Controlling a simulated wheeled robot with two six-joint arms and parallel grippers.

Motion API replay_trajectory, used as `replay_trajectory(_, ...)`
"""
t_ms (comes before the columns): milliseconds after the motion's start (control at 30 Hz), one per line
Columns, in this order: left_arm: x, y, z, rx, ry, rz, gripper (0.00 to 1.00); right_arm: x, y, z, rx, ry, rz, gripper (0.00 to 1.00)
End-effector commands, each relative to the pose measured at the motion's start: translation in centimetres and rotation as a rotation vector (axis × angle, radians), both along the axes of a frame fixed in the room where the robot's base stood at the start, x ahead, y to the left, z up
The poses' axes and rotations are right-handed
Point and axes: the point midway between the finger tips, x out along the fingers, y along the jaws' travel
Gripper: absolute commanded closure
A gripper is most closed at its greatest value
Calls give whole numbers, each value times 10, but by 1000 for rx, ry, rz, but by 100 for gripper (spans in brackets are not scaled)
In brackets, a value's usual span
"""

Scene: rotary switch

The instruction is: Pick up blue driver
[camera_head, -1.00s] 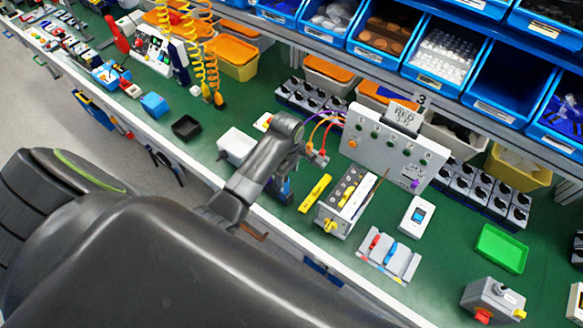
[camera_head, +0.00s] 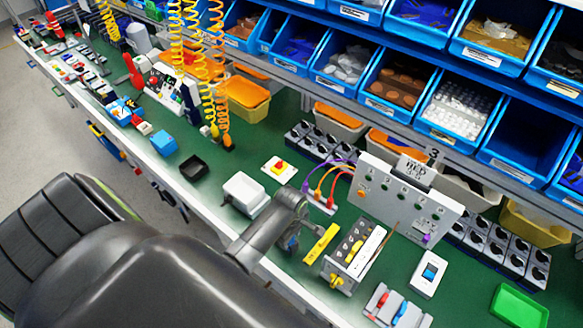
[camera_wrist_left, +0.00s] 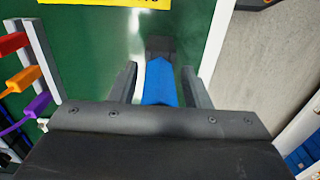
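A blue tool with a dark far end, which looks like the blue driver (camera_wrist_left: 160,85), lies between my left gripper's fingers in the left wrist view. My left gripper (camera_wrist_left: 159,80) is open around it, with narrow gaps seeming to show on both sides. In the head view my left gripper (camera_head: 293,232) is low over the bench near its front edge, and my own arm hides most of the tool. My right gripper is in neither view.
A yellow bar (camera_head: 321,243) lies just right of the gripper. A white tray (camera_head: 245,192) stands to the left. Red, orange and purple connectors (camera_head: 318,198) are behind. A grey switch box (camera_head: 350,262) and a holder with red and blue handles (camera_head: 397,309) are farther right.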

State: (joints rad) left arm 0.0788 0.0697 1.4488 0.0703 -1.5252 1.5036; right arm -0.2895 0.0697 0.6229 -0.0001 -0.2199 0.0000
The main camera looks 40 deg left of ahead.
Motion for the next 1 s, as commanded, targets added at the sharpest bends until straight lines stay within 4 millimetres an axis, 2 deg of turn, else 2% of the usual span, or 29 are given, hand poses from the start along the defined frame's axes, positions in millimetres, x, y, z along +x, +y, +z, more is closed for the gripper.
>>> replay_trajectory(33, 0, 0, 0, 0, 0, 0, 64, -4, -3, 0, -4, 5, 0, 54)
replay_trajectory(200, 0, 0, 0, 0, 0, 0, 86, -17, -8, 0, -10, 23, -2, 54)
replay_trajectory(300, 0, 0, 0, 0, 1, 0, 99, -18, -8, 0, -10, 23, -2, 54)
replay_trajectory(533, 0, 0, 0, 0, 1, 0, 99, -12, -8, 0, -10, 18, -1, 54)
replay_trajectory(667, 1, 0, 7, 0, -1, 0, 99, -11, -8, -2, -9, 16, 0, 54)
replay_trajectory(767, 1, 0, 17, 0, -3, 0, 99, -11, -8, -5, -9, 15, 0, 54)
replay_trajectory(1000, 1, 0, 58, 0, -5, 0, 99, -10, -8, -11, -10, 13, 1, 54)
